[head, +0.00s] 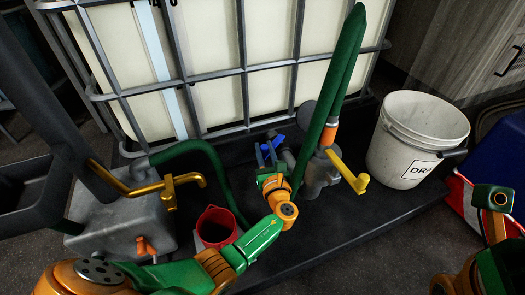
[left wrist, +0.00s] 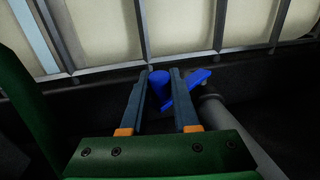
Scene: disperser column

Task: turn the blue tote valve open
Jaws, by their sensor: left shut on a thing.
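The blue tote valve (head: 276,142) sits low at the front of the caged white tote, on a grey outlet pipe. My left gripper (head: 267,152) reaches it from the front. In the left wrist view, the blue valve handle (left wrist: 159,84) shows between the two fingers of my left gripper (left wrist: 159,74), which is shut on it. A flat blue arm of the handle (left wrist: 198,78) sticks out to the right past the right finger. My right arm shows at the right edge of the head view, but its fingers cannot be seen.
A yellow lever (head: 346,172) on a grey pump with green hoses stands just right of the valve. A red bucket (head: 216,226) and a grey tank with a yellow tap (head: 183,182) are left. A white drum (head: 416,138) stands right. The tote's metal cage (head: 240,70) is close behind.

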